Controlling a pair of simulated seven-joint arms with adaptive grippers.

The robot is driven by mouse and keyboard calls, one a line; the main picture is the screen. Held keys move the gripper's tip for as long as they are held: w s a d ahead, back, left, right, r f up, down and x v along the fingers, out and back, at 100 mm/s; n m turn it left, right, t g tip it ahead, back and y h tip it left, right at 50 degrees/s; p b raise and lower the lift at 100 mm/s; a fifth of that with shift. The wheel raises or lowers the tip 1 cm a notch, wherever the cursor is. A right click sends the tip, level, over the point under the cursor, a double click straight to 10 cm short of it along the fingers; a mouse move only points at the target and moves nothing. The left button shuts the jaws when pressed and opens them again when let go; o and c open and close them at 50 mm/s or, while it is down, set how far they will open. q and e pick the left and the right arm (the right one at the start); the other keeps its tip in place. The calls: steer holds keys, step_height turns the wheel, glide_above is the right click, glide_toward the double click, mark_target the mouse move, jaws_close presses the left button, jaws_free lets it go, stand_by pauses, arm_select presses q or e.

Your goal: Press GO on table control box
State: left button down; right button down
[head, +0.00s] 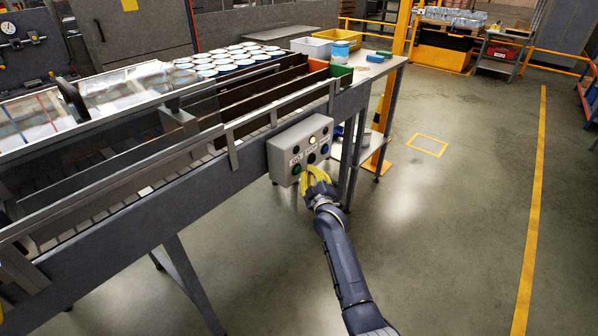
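The grey control box (281,158) is mounted on the near side of the conveyor table. Its front carries several round buttons and small white labels too small to read surely. A green button (297,169) sits at its lower left, a lit yellowish one (312,140) near the middle, and a blue one (325,149) at the right. My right gripper (309,174), with yellow fingers, is at the lower edge of the box, just right of the green button. It hides part of the lower front. Contact and finger gap cannot be made out. My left gripper is not in view.
The conveyor's side rail (215,133) runs along the left, with rows of white-lidded tins (225,62) behind it. The floor right of my arm is clear.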

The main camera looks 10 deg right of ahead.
steer(key=shift+w+a, duration=0.5)
steer(key=shift+w, duration=0.15)
stand_by(1.0)
steer(key=shift+s+d, duration=0.1)
stand_by(0.3)
steer(key=shift+s+d, duration=0.4)
steer(key=shift+s, duration=0.2)
steer(key=shift+s+d, duration=0.8)
steer(key=shift+s, duration=0.2)
steer(key=shift+s+d, duration=0.75)
steer(key=shift+s, duration=0.25)
